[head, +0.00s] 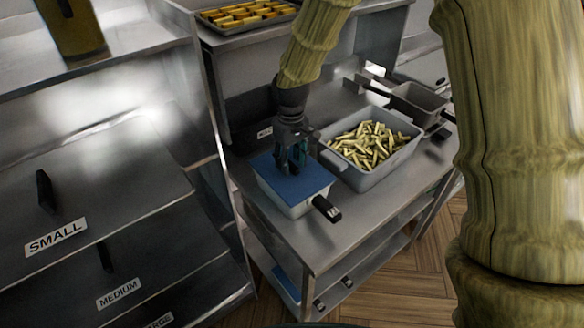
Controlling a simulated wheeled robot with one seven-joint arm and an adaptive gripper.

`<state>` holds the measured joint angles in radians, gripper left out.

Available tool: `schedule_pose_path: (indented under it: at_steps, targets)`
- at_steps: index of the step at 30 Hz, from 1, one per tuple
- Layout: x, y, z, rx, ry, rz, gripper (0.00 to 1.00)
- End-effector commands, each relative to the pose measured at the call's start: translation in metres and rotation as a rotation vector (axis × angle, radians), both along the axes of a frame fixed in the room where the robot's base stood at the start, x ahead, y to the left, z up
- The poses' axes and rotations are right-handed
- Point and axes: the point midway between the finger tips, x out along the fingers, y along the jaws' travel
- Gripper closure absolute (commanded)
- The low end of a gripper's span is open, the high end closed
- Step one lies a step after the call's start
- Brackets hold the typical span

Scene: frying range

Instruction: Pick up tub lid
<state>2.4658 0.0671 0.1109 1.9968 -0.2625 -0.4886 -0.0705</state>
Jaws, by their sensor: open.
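The tub lid (312,183) is a flat blue panel lying on top of a white tub (299,207) on the steel counter. A black handle (327,209) sticks out at the tub's front right corner. My gripper (291,168) points down over the middle of the lid, with its fingers apart. The fingertips are at or just above the lid's surface; I cannot tell whether they touch. The fingers hide part of the lid's back half.
A grey bin of fries (343,165) stands close right of the tub. A fry basket (419,101) is behind it. A tray of yellow pieces (246,14) sits on the upper shelf. Steel drawers (90,215) stand at left. The counter's front right is clear.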

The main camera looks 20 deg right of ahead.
Motion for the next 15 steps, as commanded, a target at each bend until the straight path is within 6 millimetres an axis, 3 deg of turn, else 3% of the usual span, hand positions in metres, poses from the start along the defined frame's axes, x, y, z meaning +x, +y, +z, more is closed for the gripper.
schedule_pose_path:
  at_steps: [12,13,15]
  targets:
    - [0.0000,-0.0001,-0.0111,-0.001,0.001,0.000,0.57]
    - [0.0000,0.0000,-0.0111,-0.001,0.001,0.000,0.59]
    - [-0.0001,0.0001,-0.0110,-0.001,0.001,0.000,0.72]
